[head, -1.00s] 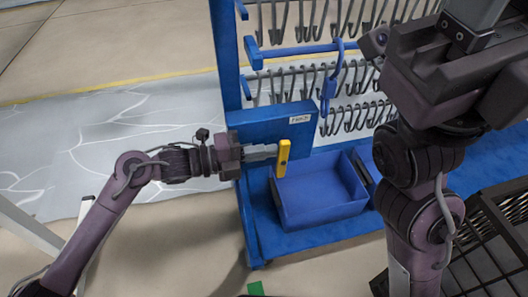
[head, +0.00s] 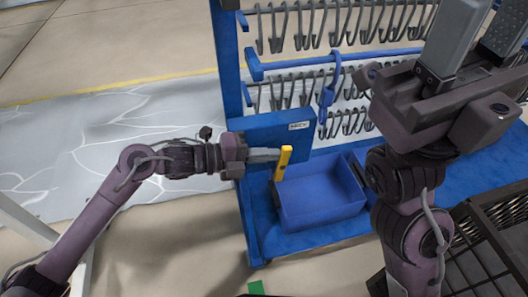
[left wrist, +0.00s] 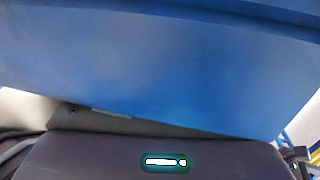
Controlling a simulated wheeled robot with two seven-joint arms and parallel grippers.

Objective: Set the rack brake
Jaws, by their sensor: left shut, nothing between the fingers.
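The rack's blue box (head: 250,133) with a small white label carries a yellow brake lever (head: 282,163) at its right front. The lever leans, its top to the right and its lower end to the left. My left gripper (head: 276,155) is shut and empty, its fingertips against or just beside the lever's upper part; I cannot tell if they touch. The left wrist view shows a blue surface (left wrist: 160,75) close up, and no lever. My right gripper (head: 490,30) is raised at the upper right with its grey fingers apart, away from the lever.
The blue rack (head: 229,60) holds rows of grey hooks (head: 345,25). A blue hook-shaped piece (head: 329,95) hangs from its bar. A blue bin (head: 320,205) stands on the rack's base below the lever. A dark crate (head: 485,235) is at the lower right. Floor is clear at left.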

